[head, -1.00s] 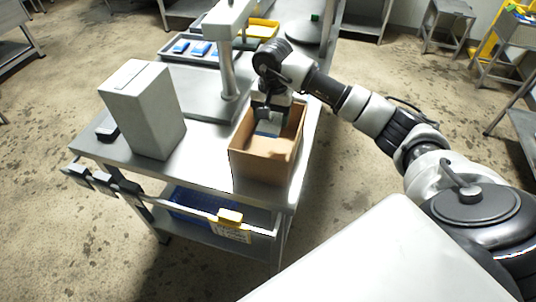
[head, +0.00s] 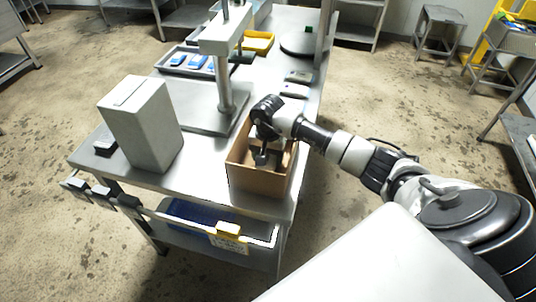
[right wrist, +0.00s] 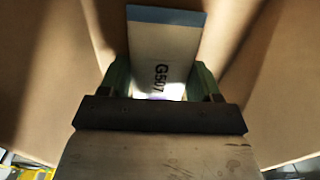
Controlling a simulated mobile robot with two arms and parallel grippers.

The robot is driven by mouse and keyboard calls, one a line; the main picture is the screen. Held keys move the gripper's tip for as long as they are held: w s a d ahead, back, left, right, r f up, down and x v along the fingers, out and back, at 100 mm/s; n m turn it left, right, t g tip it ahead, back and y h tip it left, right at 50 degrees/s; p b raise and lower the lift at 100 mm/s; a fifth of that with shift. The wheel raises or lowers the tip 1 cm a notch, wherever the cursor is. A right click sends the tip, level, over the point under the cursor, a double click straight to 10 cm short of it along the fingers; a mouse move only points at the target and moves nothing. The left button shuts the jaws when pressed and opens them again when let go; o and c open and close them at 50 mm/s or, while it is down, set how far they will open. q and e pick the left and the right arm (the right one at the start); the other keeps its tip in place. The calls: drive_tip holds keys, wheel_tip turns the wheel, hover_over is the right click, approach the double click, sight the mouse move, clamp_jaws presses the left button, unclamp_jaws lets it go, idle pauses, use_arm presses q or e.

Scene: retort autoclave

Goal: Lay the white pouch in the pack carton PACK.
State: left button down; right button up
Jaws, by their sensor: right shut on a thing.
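The open brown pack carton (head: 257,182) stands on the near right corner of the steel table. My right gripper (head: 265,160) reaches down inside it. In the right wrist view, the white pouch (right wrist: 160,52) with a blue end band and the print G507 sits between the green-padded fingers of my right gripper (right wrist: 160,88), which is shut on it. Brown carton walls surround it there. Whether the pouch touches the carton floor I cannot tell. In the head view the pouch is hidden by the gripper and carton wall. My left gripper is not in view.
A tall grey box (head: 142,125) stands left of the carton on the steel table (head: 200,178). A stand with a grey column (head: 225,85) rises behind the carton. Farther back are a tray (head: 165,66) with blue-marked pouches and a yellow bin (head: 257,41).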

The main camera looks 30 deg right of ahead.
sight(268, 156)
drive_tip(key=shift+f, duration=0.1)
drive_tip(key=o, duration=1)
drive_tip(key=shift+c, duration=0.2)
drive_tip(key=shift+r, duration=0.25)
wheel_tip(268, 156, up, 12)
drive_tip(key=b, duration=0.3)
drive_tip(key=shift+f, duration=0.1)
